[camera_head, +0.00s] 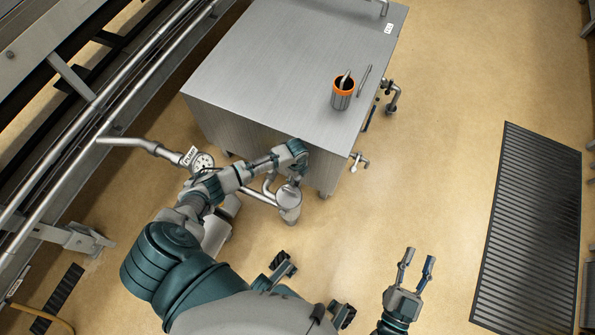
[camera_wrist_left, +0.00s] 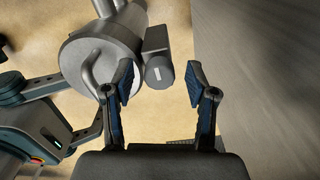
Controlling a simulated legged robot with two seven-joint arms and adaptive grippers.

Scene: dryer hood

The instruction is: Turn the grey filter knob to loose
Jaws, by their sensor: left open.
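A short grey knob (camera_wrist_left: 159,72) with a small white mark shows in the left wrist view. It is beside the round steel filter housing (camera_wrist_left: 97,58) and appears between the fingertips of my left gripper (camera_wrist_left: 160,80). The gripper is open, and I see no clear contact with the knob. In the head view the housing (camera_head: 289,203) stands below the front of the steel cabinet. There my left arm's end is by the cabinet edge, its fingers are hidden, and I cannot make out the knob. My right gripper (camera_head: 418,258) is open and empty over the floor.
The steel cabinet (camera_head: 285,60) carries an orange-rimmed cup (camera_head: 342,94) with tools; its side fills the right of the left wrist view. A gauge (camera_head: 203,161) and pipes are left of the housing. A dark floor grate (camera_head: 530,230) lies at right, with clear floor between.

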